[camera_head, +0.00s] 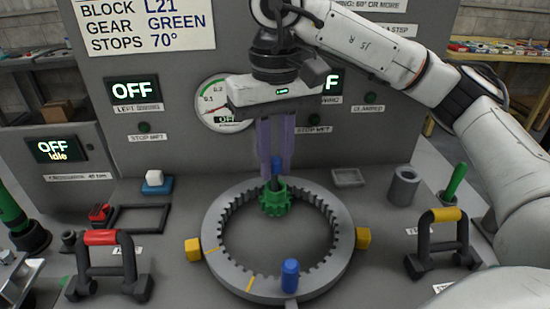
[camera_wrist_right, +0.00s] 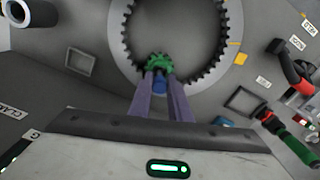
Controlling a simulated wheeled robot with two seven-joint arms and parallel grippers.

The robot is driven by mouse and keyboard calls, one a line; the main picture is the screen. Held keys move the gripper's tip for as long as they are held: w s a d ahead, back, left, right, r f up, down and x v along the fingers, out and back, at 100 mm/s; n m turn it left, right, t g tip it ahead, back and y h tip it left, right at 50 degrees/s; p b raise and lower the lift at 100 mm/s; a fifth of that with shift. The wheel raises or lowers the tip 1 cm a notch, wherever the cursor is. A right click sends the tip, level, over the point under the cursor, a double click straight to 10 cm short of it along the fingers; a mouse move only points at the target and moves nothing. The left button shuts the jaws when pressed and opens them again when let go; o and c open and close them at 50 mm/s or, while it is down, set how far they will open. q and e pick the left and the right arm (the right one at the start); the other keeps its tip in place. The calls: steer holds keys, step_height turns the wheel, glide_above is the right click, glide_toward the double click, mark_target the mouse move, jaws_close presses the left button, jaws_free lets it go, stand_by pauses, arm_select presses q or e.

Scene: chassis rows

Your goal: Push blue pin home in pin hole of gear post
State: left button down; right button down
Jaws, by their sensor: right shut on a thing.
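The right gripper (camera_head: 276,172) points down over the green gear (camera_head: 273,200) at the back inside edge of the grey toothed ring (camera_head: 218,215). Its purple fingers are shut on the blue pin (camera_head: 276,161), which shows as a small blue part between them, right above the gear. In the right wrist view the blue pin (camera_wrist_right: 159,86) sits between the fingertips, against the green gear (camera_wrist_right: 160,63). The gear post and its pin hole are hidden by the gear and fingers, so how deep the pin sits cannot be told. The left gripper is not in view.
A blue knob (camera_head: 290,275) stands at the ring's front, with yellow blocks (camera_head: 193,249) at its sides. A red-topped handle (camera_head: 101,238) is at left, a yellow-topped one (camera_head: 446,216) at right. The panel with the gauge (camera_head: 222,103) rises close behind the gripper.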

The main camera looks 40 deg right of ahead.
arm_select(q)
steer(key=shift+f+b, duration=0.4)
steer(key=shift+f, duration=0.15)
arm_select(e)
steer(key=shift+f, duration=0.55)
steer(key=shift+f+b, duration=0.55)
steer(key=shift+f, duration=0.1)
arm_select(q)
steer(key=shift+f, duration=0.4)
arm_select(e)
steer(key=c, duration=1.6)
jaws_free()
steer(key=shift+o, duration=0.2)
